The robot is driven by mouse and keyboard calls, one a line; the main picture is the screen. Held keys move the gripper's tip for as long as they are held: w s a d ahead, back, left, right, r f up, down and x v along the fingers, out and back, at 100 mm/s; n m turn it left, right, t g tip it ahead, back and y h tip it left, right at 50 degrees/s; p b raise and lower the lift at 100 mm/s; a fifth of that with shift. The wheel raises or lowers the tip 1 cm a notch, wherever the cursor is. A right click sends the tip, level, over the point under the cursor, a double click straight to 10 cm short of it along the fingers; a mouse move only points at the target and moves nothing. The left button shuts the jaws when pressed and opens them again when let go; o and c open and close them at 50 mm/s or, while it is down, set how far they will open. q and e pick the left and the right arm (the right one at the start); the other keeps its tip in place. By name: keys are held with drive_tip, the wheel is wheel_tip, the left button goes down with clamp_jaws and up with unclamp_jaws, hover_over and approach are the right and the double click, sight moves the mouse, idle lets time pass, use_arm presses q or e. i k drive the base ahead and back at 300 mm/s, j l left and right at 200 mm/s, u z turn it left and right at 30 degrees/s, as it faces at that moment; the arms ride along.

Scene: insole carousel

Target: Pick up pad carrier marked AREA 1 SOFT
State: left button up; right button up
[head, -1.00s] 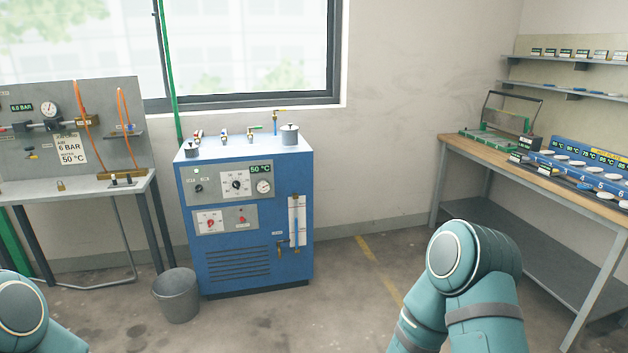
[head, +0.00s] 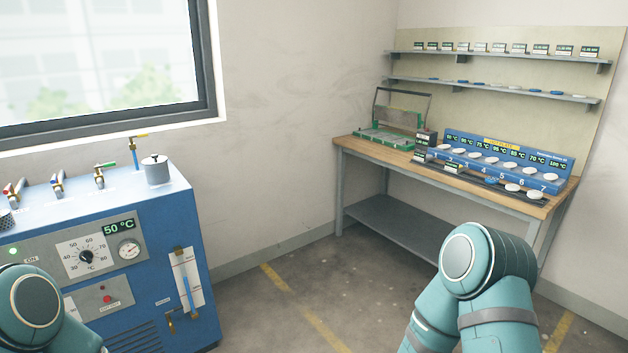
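No label reading AREA 1 SOFT can be made out at this distance. Several small labelled pieces (head: 497,47) stand in a row on the upper wall shelf at the right. A small stack of dark labelled pieces (head: 422,140) stands on the wooden bench (head: 347,145), between a green framed fixture (head: 390,138) and a blue numbered rack (head: 563,172). I cannot tell which piece is the pad carrier. Only teal links of my two arms show at the bottom. Both grippers are out of view.
White and blue pads (head: 511,188) lie in front of the rack. A lower wall shelf (head: 412,82) holds flat pieces. A blue machine (head: 190,230) with dials stands close at the left. The floor (head: 290,290) between machine and bench is open.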

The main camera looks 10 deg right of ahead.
sight(450, 166)
drive_tip(key=i+l+z, duration=0.15)
drive_tip(key=i+z, duration=0.35)
drive_tip(key=i+j+z, duration=0.15)
drive_tip(key=i+z, duration=0.35)
drive_tip(key=i, duration=0.15)
drive_tip(key=i+z, duration=0.3)
drive_tip(key=i, duration=1.15)
drive_tip(key=i+l+u, duration=0.2)
drive_tip(key=i, duration=0.95)
drive_tip(key=j, duration=0.1)
